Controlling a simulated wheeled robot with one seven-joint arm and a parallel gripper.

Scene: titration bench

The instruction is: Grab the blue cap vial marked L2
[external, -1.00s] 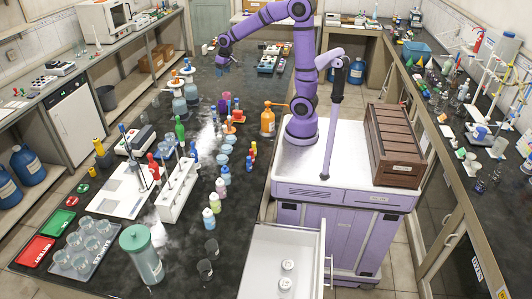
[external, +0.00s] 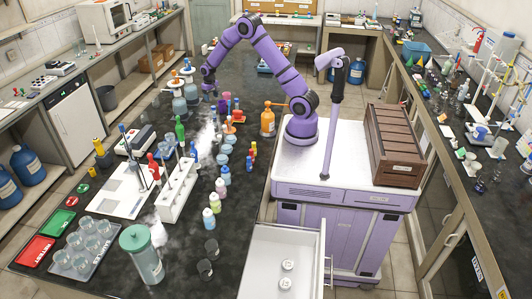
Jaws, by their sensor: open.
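My gripper is well apart from these. The marks are too small to read, so I cannot tell which vial is L2.
An orange bottle (external: 268,122) stands near my base. A white rack (external: 177,196), a green bottle (external: 180,130) and a large lidded jar (external: 147,260) crowd the bench. An open drawer (external: 262,250) with two round white items is at the front.

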